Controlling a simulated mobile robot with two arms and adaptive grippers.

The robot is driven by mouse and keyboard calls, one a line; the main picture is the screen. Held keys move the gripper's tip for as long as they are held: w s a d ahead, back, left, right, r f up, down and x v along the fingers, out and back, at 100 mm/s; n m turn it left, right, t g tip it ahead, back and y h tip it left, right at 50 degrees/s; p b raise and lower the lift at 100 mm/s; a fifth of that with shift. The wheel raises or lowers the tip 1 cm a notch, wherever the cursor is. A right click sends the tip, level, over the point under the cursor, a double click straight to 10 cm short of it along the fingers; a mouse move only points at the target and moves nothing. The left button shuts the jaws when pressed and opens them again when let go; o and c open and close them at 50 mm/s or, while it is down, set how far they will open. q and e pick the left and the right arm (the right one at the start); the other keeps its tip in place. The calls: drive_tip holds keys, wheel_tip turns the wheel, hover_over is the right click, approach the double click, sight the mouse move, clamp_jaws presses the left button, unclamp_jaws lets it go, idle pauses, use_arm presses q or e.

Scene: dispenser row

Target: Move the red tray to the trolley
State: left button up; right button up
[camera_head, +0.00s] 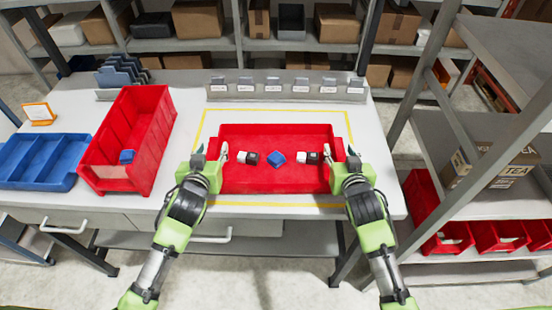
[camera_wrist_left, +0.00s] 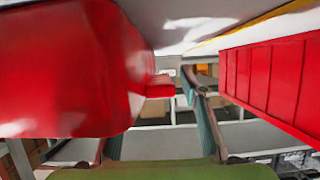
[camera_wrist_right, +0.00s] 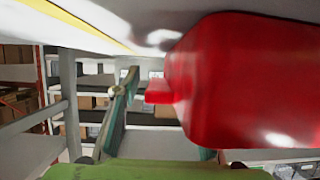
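The red tray (camera_head: 295,183) lies on the white bench inside a yellow outline, with a blue cube (camera_head: 276,159) and dark-and-white blocks (camera_head: 248,158) in it. My left gripper (camera_head: 219,156) is at its left end, my right gripper (camera_head: 335,156) at its right end. In the left wrist view a small red tab (camera_wrist_left: 160,86) of the tray lies between the open fingers, with one finger partly hidden. The right wrist view shows the same, the tab (camera_wrist_right: 158,91) close to the visible finger with a small gap. I cannot identify a trolley for certain.
A deep red bin (camera_head: 131,133) and a blue divided tray (camera_head: 43,161) stand left on the bench. A row of labelled holders (camera_head: 286,88) lines the back edge. A grey rack (camera_head: 470,200) with red bins and a cardboard box stands right. Bare floor lies in front.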

use_arm(q)
clamp_jaws()
use_arm(e)
clamp_jaws()
use_arm(q)
drive_tip(key=shift+r, duration=0.15)
use_arm(e)
drive_tip(key=shift+r, duration=0.2)
